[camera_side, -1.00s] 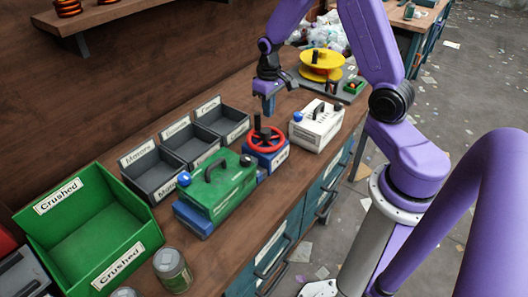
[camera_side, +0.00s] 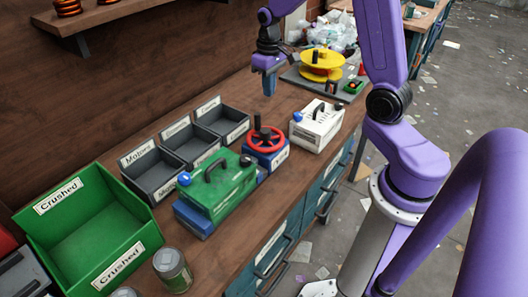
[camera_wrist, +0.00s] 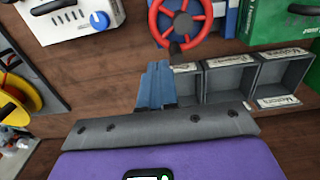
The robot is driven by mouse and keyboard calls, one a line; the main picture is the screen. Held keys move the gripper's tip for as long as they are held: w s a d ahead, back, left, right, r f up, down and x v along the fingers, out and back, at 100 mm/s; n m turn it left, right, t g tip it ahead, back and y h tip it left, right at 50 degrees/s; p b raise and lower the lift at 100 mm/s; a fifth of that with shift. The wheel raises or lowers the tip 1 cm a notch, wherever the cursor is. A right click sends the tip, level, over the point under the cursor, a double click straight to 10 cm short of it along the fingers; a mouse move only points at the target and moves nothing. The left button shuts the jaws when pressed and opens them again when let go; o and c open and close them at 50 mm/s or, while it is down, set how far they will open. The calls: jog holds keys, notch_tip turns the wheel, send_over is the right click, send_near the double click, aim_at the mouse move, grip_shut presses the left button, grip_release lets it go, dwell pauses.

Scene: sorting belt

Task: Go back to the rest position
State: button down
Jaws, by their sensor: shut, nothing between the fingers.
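My gripper (camera_side: 269,84) is shut and empty. It hangs above the workbench (camera_side: 262,111), beyond the red handwheel (camera_side: 265,139) and to the left of the yellow reel (camera_side: 321,65). In the wrist view its blue fingers (camera_wrist: 156,88) are together with nothing between them. The red handwheel also shows ahead of them in the wrist view (camera_wrist: 180,22), apart from the fingers.
Three grey bins (camera_side: 186,146) stand along the wall. A green machine (camera_side: 217,185), a white machine (camera_side: 316,125) and a green "Crushed" crate (camera_side: 90,235) with a can (camera_side: 172,270) beside it stand on the bench. A shelf (camera_side: 110,17) is at upper left.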

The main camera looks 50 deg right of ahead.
jog(key=shift+a, duration=0.1)
jog(key=s+a+r+n, duration=0.4)
jog(key=s+a+n, duration=0.4)
jog(key=s+a, duration=0.8)
jog(key=s+d+n, duration=0.1)
jog(key=s+n, duration=0.3)
jog(key=s, duration=0.7)
jog(key=shift+r+n, duration=0.3)
jog(key=shift+w, duration=0.1)
dwell(0.7)
